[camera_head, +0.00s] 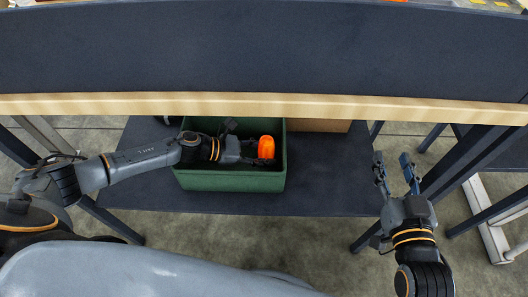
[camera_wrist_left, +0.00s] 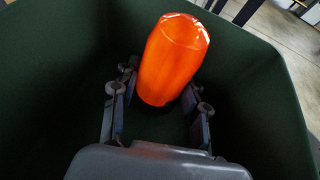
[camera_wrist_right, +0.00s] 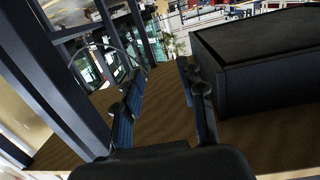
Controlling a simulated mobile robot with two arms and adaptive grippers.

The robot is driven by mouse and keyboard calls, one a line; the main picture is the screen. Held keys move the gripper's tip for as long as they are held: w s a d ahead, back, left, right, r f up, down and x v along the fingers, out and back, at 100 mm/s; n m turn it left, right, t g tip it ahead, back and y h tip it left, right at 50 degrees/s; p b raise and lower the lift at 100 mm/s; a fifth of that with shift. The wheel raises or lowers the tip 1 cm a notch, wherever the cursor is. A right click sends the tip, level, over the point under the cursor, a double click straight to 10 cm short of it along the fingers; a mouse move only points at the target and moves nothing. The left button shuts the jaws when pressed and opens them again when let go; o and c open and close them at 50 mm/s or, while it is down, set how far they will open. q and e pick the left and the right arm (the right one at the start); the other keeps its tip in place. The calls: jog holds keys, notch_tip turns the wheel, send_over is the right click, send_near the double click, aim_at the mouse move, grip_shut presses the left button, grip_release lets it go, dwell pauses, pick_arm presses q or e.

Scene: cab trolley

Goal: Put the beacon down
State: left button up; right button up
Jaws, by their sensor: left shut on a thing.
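The orange beacon (camera_head: 266,147) is at the right part of the green crate (camera_head: 230,181) in the head view. My left gripper (camera_head: 250,151) reaches into the crate from the left and is shut on the beacon. In the left wrist view the beacon (camera_wrist_left: 172,60) stands between the fingers of the left gripper (camera_wrist_left: 160,108), dark base lowest, with the green walls around it. Whether its base touches the crate floor is hidden. My right gripper (camera_head: 396,168) is open and empty, right of the shelf; its spread fingers also show in the right wrist view (camera_wrist_right: 158,95).
The crate stands on a dark lower shelf (camera_head: 330,185), with a brown box (camera_head: 318,126) behind it. A dark upper surface with a pale wooden edge (camera_head: 300,105) overhangs the back. The shelf right of the crate is bare. Table legs stand near my right gripper.

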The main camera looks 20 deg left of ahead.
pick_arm(q)
jog(key=shift+f, duration=0.2)
pick_arm(e)
jog(key=shift+w+a+r+t, duration=0.15)
jog(key=shift+r+t, duration=0.35)
jog(key=shift+r, duration=0.3)
jog(key=shift+r, duration=0.2)
pick_arm(q)
jog(key=o, duration=1.3)
pick_arm(e)
jog(key=shift+f, duration=0.15)
pick_arm(q)
jog(key=shift+s+a+r+p, duration=0.2)
jog(key=shift+a+r+p, duration=0.25)
jog(key=shift+r+p, duration=0.25)
jog(key=v, duration=0.5)
jog(key=shift+s+a+r, duration=0.15)
jog(key=shift+s+a, duration=0.05)
jog(key=shift+a, duration=0.05)
jog(key=shift+s+a+r, duration=0.2)
jog(key=shift+a, duration=0.15)
pick_arm(e)
jog(key=s+d+f+g+h, duration=0.1)
jog(key=s+d+f+g, duration=0.1)
jog(key=f+g, duration=0.3)
notch_tip(320, 180, down, 4)
jog(key=shift+s+r+g, duration=0.2)
jog(key=shift+s+g, duration=0.1)
jog(key=shift+s, duration=0.4)
jog(key=shift+d, duration=0.1)
